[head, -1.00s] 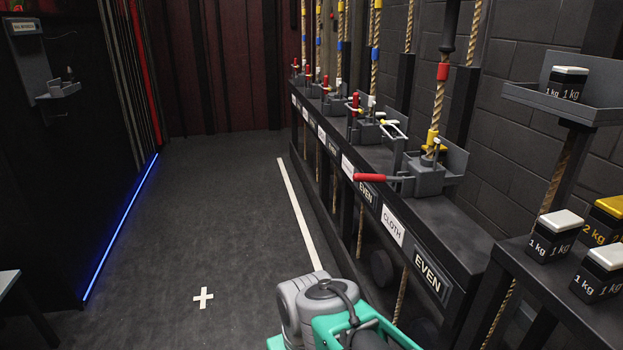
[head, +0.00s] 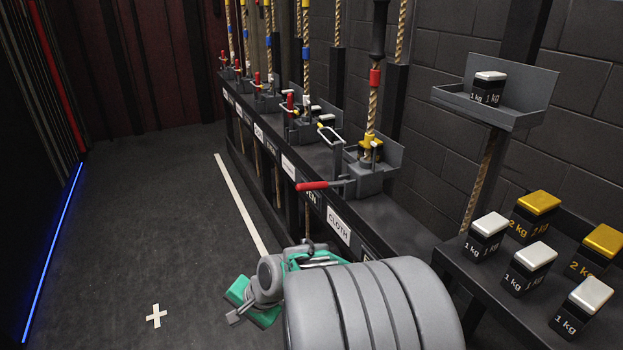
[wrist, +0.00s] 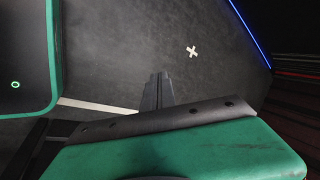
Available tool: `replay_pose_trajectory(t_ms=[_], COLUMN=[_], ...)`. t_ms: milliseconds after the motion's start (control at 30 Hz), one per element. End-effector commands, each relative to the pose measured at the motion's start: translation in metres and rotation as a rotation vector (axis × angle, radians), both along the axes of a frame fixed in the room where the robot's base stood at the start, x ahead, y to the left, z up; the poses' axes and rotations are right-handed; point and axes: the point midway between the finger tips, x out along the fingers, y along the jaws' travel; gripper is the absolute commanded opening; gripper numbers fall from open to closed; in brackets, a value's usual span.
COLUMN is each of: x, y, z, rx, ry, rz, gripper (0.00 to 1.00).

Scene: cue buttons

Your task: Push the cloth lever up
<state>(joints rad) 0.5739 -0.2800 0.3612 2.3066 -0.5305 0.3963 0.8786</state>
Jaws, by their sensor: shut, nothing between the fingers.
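The cloth lever (head: 312,185) has a red grip and sticks out level over the aisle from a grey rope-lock housing, above the white CLOTH label (head: 338,225) in the head view. A yellow-banded rope (head: 372,115) runs up from that housing. My gripper (wrist: 157,90) shows in the wrist view as dark fingers, closed together and empty over the floor. In the head view my arm is at the bottom centre, below and in front of the lever, not touching it. The wrist view does not show the lever.
Several other levers with red grips (head: 290,101) stand upright farther along the rail. Black weights with white or yellow tops (head: 529,262) sit on a shelf at right; another weight (head: 488,88) is on a tray above. The floor with a white cross (head: 156,315) is open at left.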

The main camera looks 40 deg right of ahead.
Motion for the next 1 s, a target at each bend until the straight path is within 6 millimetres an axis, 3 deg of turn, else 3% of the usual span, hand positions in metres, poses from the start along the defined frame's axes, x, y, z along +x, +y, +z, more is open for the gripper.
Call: replay_pose_trajectory(t_ms=[33, 167, 300, 400, 500, 767, 1000], x=[0.01, 0.03, 0.009, -0.012, -0.022, -0.022, 0.001], y=[-0.029, -0.112, -0.207, -0.249, -0.264, -0.265, -0.268], z=[0.027, 0.075, 0.123, 0.141, 0.145, 0.144, 0.138], rx=[0.166, 0.707, 1.26, 1.514, 1.616, 1.621, 1.617], ry=[-0.027, -0.172, -0.355, -0.453, -0.49, -0.493, -0.488], rz=[-0.24, -0.866, -1.331, -1.479, -1.525, -1.525, -1.52], gripper=[0.0, 0.0, 0.0, 0.0, 0.0, 0.0, 0.0])
